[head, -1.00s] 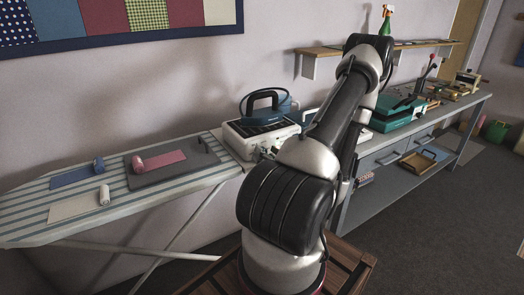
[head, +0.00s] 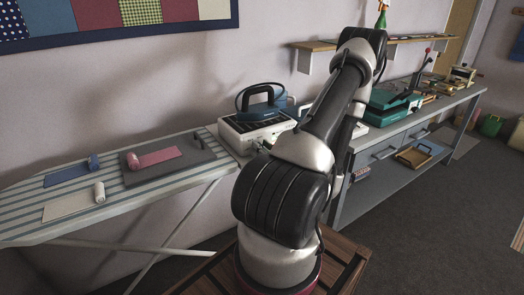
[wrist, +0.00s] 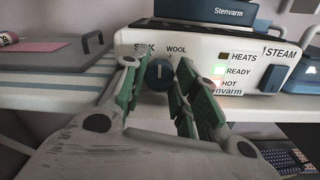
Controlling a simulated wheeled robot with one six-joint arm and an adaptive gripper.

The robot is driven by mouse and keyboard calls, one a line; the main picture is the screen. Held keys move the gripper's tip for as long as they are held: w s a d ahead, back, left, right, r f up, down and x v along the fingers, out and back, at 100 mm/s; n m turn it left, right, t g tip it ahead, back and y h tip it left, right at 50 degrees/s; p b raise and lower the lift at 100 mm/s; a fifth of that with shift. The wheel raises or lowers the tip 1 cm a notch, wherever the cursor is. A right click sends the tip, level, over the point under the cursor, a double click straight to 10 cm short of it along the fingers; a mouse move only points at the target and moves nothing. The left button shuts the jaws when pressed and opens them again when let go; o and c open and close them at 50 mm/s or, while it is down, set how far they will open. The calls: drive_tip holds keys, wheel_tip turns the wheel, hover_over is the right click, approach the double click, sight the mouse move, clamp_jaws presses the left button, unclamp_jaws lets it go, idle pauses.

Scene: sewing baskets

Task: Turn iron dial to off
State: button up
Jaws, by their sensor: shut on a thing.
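The iron dial (wrist: 158,75) is a dark round knob on the white front panel of the iron station (wrist: 200,62) in the wrist view. Its pale pointer mark stands about upright, between the partly covered silk label and the wool label. My gripper (wrist: 155,88) has its green-padded fingers on either side of the dial and is shut on it. The blue iron (head: 262,108) rests on top of the station in the head view.
The striped ironing board (head: 120,210) lies left, with a grey press board (head: 195,152) and rolls of cloth. The grey workbench (head: 395,150) runs right, with a teal machine (head: 390,97) on it.

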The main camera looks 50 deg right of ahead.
drive_tip(key=shift+n, duration=4)
drive_tip(key=shift+a, duration=0.1)
drive_tip(key=o, duration=1)
